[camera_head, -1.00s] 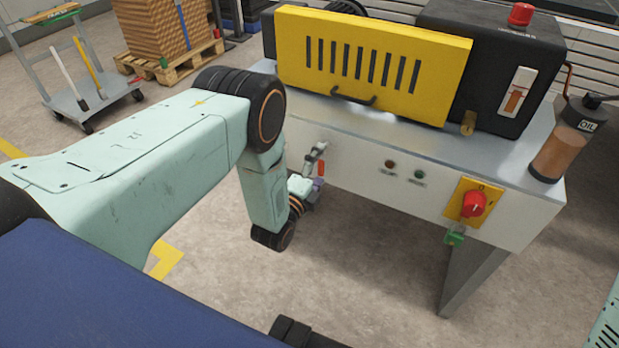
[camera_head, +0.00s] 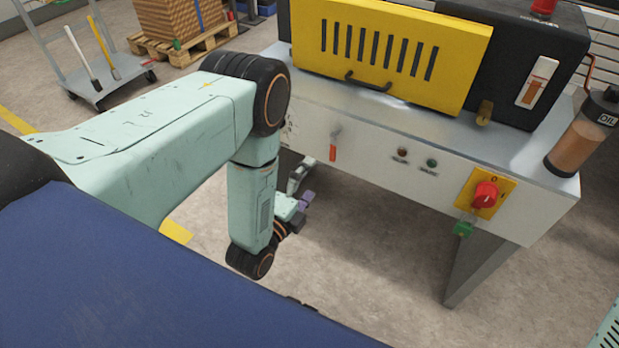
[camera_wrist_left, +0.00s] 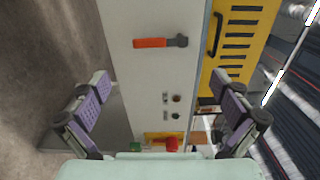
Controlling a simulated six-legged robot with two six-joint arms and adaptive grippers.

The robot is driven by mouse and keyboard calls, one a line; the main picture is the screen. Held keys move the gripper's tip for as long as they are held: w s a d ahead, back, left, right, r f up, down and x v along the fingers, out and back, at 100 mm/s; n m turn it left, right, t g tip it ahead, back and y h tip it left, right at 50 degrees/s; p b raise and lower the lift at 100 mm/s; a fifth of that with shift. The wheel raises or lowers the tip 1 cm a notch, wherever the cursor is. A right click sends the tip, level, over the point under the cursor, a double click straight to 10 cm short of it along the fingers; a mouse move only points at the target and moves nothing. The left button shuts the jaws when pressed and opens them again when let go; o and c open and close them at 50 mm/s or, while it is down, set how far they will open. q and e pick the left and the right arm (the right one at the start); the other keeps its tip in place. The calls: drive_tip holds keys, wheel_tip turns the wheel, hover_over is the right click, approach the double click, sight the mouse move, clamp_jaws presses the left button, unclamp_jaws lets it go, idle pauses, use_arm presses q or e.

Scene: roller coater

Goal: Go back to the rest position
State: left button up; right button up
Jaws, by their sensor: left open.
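My left gripper (camera_head: 304,188) is below and in front of the machine's front panel in the head view, partly hidden behind my own wrist. In the left wrist view my left gripper (camera_wrist_left: 165,112) has its two purple-padded fingers wide apart with nothing between them. A lever with a red-orange handle (camera_head: 333,152) hangs down on the panel, apart from the gripper; it also shows in the left wrist view (camera_wrist_left: 151,43). My right gripper is not seen.
The machine's white front panel (camera_head: 380,165) carries a red rotary switch (camera_head: 485,195) and a green padlock (camera_head: 463,229). Above are a yellow slotted guard (camera_head: 385,50) and an oil bottle (camera_head: 583,135). A trolley (camera_head: 105,82) and a pallet (camera_head: 180,45) stand behind left. Floor below the panel is clear.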

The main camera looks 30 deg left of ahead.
sight(332, 149)
use_arm(q)
drive_tip(key=w, duration=0.8)
drive_tip(key=w+d, duration=0.1)
drive_tip(key=w, duration=0.3)
drive_tip(key=shift+s, duration=0.1)
idle(0.4)
